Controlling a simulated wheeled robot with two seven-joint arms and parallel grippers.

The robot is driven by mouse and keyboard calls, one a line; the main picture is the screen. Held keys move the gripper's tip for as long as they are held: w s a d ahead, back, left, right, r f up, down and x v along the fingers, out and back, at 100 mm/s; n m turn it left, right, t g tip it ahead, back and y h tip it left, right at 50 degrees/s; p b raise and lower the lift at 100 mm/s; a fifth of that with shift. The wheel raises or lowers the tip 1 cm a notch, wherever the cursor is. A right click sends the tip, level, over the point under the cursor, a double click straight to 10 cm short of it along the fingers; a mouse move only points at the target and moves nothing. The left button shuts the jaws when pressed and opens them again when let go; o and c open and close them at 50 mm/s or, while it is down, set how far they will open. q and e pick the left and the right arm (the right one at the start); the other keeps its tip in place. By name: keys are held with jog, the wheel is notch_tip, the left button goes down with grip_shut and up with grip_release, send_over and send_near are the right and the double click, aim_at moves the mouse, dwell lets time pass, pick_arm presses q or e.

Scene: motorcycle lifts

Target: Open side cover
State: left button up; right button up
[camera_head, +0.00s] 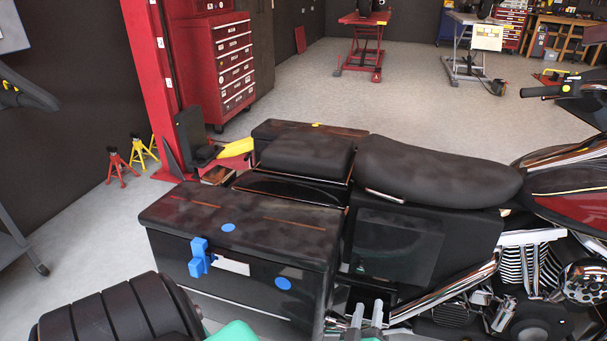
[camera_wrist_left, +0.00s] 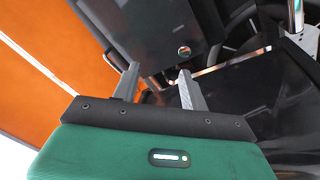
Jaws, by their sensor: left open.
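The motorcycle's dark side cover (camera_head: 395,245) is a squarish, glossy panel below the seat (camera_head: 435,172), and it looks closed. My left gripper (camera_head: 366,312) is at the bottom of the head view, just right of the case and below the cover. Its two grey fingers are apart and empty. In the left wrist view the fingers (camera_wrist_left: 157,75) point toward a dark panel (camera_wrist_left: 155,35) with a round silver lock (camera_wrist_left: 184,50). Whether they touch it is unclear. My right gripper is not in view.
Chrome exhaust pipes (camera_head: 450,290) and the engine (camera_head: 525,270) lie to the right of the gripper. An orange surface (camera_wrist_left: 50,55) fills the left of the wrist view. Red and yellow stands (camera_head: 122,165) and a red tool cabinet (camera_head: 220,70) are behind.

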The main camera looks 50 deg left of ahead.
pick_arm(q)
jog(key=s+d+f+m+g+h+p, duration=0.1)
jog(key=s+d+f+m+h+p, duration=0.3)
jog(key=f+m+h+p, duration=0.7)
jog(key=s+f+m+g+p, duration=0.1)
jog(key=s+f+g+p, duration=0.2)
jog(key=s, duration=0.3)
jog(key=s+a+f+m+g+p, duration=0.1)
jog(key=s+f+m+g+p, duration=0.1)
jog(key=s+p, duration=0.3)
jog(key=s+f+m+g+p, duration=0.2)
jog(key=s+f+g+p, duration=0.2)
jog(key=s, duration=0.4)
jog(key=shift+s+a, duration=0.15)
jog(key=shift+s, duration=0.25)
